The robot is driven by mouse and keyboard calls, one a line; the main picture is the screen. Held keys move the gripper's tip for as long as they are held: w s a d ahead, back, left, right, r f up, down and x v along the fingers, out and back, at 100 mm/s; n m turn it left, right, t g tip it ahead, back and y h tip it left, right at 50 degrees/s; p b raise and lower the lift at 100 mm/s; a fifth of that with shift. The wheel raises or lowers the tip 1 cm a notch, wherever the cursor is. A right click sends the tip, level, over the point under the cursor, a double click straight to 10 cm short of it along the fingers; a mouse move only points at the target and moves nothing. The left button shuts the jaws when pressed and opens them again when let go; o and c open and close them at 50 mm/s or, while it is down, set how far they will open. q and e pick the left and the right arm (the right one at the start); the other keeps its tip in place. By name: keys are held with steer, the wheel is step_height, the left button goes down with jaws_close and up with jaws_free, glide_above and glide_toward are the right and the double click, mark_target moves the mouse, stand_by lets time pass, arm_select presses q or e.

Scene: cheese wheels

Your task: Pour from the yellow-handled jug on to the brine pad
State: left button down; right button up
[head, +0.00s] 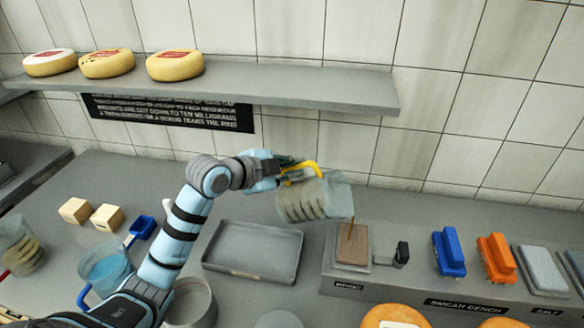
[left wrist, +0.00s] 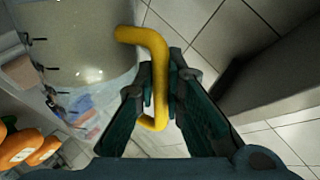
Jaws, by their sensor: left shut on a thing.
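My left gripper (head: 285,172) is shut on the yellow handle (head: 302,168) of a see-through jug (head: 305,203). The handle also shows between the fingers in the left wrist view (left wrist: 158,95). The jug is held in the air and tipped to the right, its mouth above the brown brine pad (head: 355,250). A thin brown stream (head: 350,229) runs from the jug's lip down to the pad. The pad lies on a small grey holder on the raised bench. My right gripper is not in view.
An empty grey tray (head: 212,261) lies left of the pad. A blue brush (head: 448,253) and an orange brush (head: 496,259) stand to the right. A blue-handled jug (head: 108,268) and another jug (head: 18,247) stand at left. A shelf (head: 300,88) with cheese wheels hangs above.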

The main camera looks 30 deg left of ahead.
arm_select(q)
steer(key=shift+r, duration=0.15)
stand_by(0.4)
steer(key=shift+d+p, duration=0.15)
steer(key=shift+p, duration=0.35)
steer(key=shift+d+r, duration=0.1)
steer(key=shift+d, duration=0.05)
stand_by(0.7)
steer(key=shift+d+r+m+y, duration=0.3)
steer(key=shift+d+m+y, duration=0.15)
steer(key=shift+d, duration=0.2)
stand_by(5.4)
